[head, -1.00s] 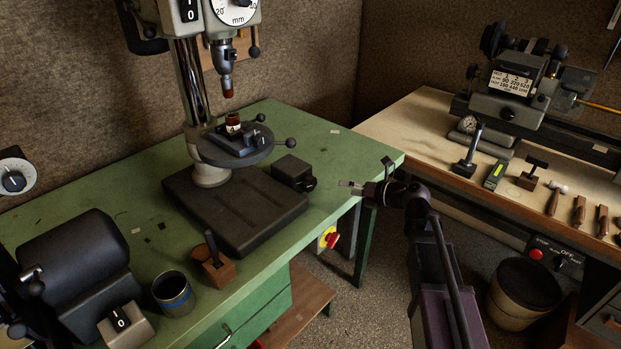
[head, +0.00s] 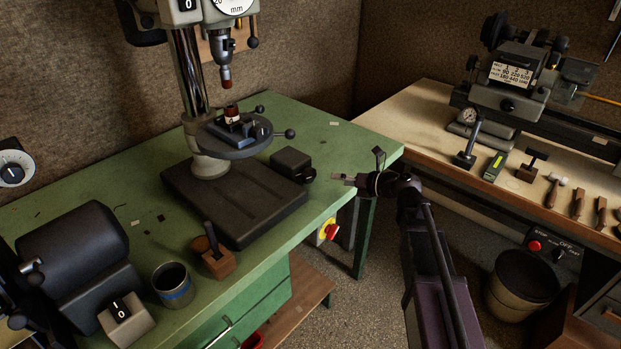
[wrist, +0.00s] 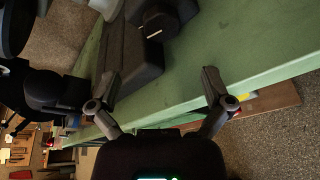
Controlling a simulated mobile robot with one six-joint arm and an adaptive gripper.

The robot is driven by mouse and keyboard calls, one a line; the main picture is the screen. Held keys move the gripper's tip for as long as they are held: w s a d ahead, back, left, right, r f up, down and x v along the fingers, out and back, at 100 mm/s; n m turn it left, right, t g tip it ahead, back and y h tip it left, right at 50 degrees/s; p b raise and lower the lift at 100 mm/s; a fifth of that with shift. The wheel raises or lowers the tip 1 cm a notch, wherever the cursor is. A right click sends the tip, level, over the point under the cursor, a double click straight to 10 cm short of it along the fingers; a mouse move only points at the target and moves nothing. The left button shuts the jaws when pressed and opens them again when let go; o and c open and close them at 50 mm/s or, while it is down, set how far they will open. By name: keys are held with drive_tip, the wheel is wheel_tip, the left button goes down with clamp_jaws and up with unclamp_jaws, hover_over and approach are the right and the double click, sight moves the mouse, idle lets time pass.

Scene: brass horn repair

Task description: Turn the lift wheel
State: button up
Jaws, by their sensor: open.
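No part is marked as the lift wheel. The likeliest candidate is a dark round knob (head: 309,174) on a black box (head: 290,161), beside the drill press base on the green bench.
The drill press table (head: 238,148) has ball-ended levers sticking out near the box. A mug (head: 173,286), a wooden block with a handle (head: 215,260) and a black motor housing (head: 75,245) stand at the front left. A second bench (head: 425,110) with a lathe is right of my arm.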

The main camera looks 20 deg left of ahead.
sight(311, 176)
drive_tip(key=b+x, duration=0.2)
drive_tip(key=x, duration=0.9)
drive_tip(key=shift+r+b, duration=0.1)
drive_tip(key=shift+b, duration=0.25)
drive_tip(key=c, duration=1)
